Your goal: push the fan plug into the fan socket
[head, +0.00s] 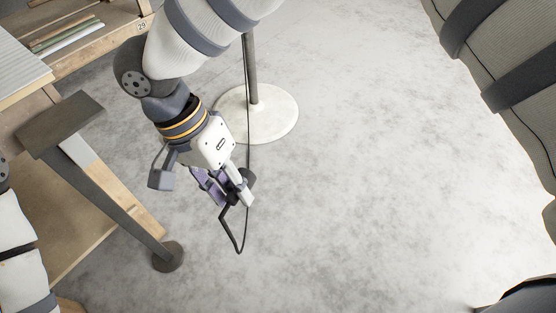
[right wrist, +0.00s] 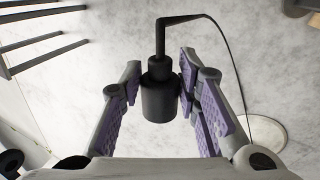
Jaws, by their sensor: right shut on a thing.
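The black fan plug (right wrist: 160,98) is a short cylinder with a bent cable end, held between the purple finger pads of my right gripper (right wrist: 158,84). In the head view my right gripper (head: 236,195) is in the air above the floor, left of centre, shut on the plug. The plug is small and partly hidden by the fingers there. Its black cord (head: 240,240) hangs in a loop and runs up toward the fan stand. I cannot make out the fan socket in either view. My left gripper is not in view.
The fan stand's white round base (head: 275,125) and dark pole (head: 250,65) stand behind my right gripper. A dark post with a flat plate (head: 60,122) stands left, beside wooden benches (head: 95,50). The middle floor is clear.

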